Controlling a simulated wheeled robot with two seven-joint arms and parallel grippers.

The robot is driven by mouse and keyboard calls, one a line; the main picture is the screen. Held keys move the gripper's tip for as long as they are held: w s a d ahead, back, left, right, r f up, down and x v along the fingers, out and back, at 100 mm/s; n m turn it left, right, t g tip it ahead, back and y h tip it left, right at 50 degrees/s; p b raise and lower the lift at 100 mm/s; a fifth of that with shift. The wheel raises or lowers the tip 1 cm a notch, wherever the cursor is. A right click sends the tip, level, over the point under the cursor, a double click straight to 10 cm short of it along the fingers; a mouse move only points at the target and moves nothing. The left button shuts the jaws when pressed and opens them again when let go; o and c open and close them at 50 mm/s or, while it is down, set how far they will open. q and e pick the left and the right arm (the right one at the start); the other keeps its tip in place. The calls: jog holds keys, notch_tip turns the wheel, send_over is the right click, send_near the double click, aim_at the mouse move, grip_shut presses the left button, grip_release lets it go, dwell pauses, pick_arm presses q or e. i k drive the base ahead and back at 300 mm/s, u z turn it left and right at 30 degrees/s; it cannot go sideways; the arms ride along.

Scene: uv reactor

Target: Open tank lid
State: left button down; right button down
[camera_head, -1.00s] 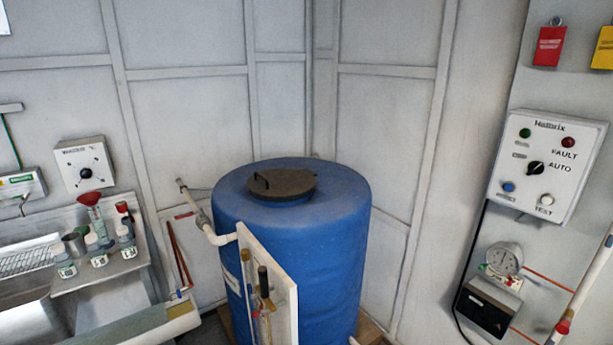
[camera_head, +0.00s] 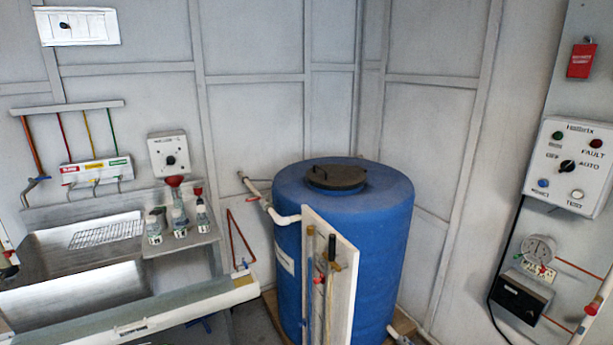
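The blue cylindrical tank (camera_head: 385,235) stands upright near the room corner. Its round black lid (camera_head: 336,178) lies on top, with a small handle (camera_head: 322,173) on its upper face. The lid looks seated flat on the tank. Neither of my grippers shows in the head view, so nothing of mine is seen touching the lid.
A white panel (camera_head: 343,260) with fittings and a white pipe (camera_head: 284,219) stand against the tank's front left. A sink bench (camera_head: 75,270) with several bottles is at left. A control box (camera_head: 568,165) and a gauge (camera_head: 538,250) hang on the right wall.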

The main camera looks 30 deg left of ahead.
aim_at(336, 178)
jog(key=u, duration=0.65)
jog(key=i, duration=1.25)
jog(key=z, duration=0.25)
